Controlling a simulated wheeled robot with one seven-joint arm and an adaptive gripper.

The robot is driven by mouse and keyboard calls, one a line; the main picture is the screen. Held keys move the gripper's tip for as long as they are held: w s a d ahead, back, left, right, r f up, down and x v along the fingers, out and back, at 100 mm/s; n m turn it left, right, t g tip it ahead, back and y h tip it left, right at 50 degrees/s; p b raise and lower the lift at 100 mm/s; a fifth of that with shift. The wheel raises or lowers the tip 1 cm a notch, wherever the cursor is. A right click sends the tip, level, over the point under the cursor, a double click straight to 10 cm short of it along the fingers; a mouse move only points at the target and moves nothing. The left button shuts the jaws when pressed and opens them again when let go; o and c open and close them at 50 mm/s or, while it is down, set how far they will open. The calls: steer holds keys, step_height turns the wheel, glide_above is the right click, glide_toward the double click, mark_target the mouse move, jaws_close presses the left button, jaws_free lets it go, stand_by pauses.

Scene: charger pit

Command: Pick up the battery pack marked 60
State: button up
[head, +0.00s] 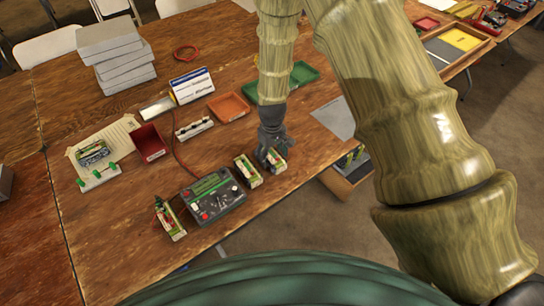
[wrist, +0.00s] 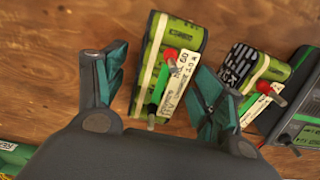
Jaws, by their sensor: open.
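A green and cream battery pack (wrist: 165,62) with a white label, on which I can make out what looks like 60, stands on the table. It has a red knob and a metal terminal on top. It also shows at the right of the packs in the head view (head: 279,161). My gripper (wrist: 160,78) is open, with one teal-padded finger on each side of this pack, not closed on it. In the head view my gripper (head: 269,152) is low over the pack and partly hides it.
A second pack (wrist: 251,75) stands close by, near the right finger; its marking is unclear. It also shows in the head view (head: 247,172), beside the charger (head: 213,195). A wired pack (head: 169,218) is left of the charger. The table edge is near.

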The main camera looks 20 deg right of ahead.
steer(key=shift+c, duration=0.2)
jaws_close()
stand_by(0.3)
